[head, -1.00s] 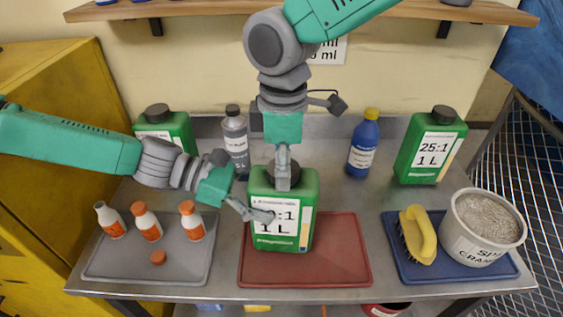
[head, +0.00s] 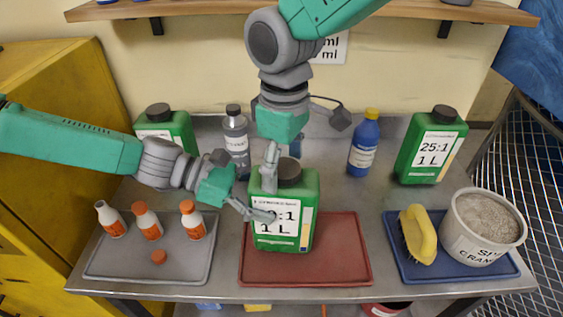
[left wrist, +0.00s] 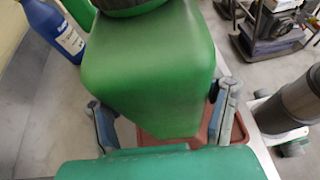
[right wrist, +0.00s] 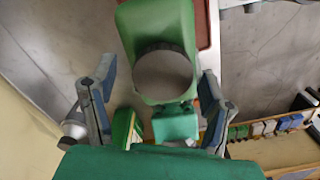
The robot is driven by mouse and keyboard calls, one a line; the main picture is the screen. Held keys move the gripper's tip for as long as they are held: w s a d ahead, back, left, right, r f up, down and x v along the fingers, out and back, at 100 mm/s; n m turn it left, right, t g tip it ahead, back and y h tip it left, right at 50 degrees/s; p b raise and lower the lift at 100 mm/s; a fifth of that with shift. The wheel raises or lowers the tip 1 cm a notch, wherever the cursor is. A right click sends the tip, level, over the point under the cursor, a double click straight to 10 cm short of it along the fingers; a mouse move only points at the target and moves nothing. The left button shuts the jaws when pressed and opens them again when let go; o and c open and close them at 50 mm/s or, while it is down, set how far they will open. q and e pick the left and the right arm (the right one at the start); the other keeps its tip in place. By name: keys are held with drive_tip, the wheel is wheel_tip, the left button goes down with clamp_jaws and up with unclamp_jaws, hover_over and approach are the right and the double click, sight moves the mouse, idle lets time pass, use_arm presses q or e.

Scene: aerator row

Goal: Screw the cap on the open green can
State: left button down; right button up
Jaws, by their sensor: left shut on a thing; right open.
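The middle green can (head: 308,190) stands upright at the back of the red tray (head: 345,260). A dark cap (head: 290,172) sits on its neck; whether it is tight I cannot tell. My left gripper (head: 262,214) is shut on the can's body; in the left wrist view its fingers flank the can (left wrist: 150,75). My right gripper (head: 270,165) is open beside and above the cap, on its left in the head view. In the right wrist view the cap (right wrist: 163,75) lies between and beyond the spread fingers, apart from both.
A grey tray (head: 185,265) at left holds small white bottles, one uncapped, and a loose orange cap (head: 158,257). A blue tray (head: 470,270) at right holds a yellow brush (head: 421,235) and a bucket (head: 460,245). Other green cans and bottles stand along the back.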

use_arm(q)
drive_tip(key=shift+r, duration=0.1)
use_arm(e)
wheel_tip(320, 180, up, 12)
drive_tip(key=shift+w, duration=0.15)
drive_tip(key=shift+a+f, duration=0.1)
use_arm(q)
drive_tip(key=shift+c, duration=1)
unclamp_jaws()
drive_tip(key=v, duration=1.2)
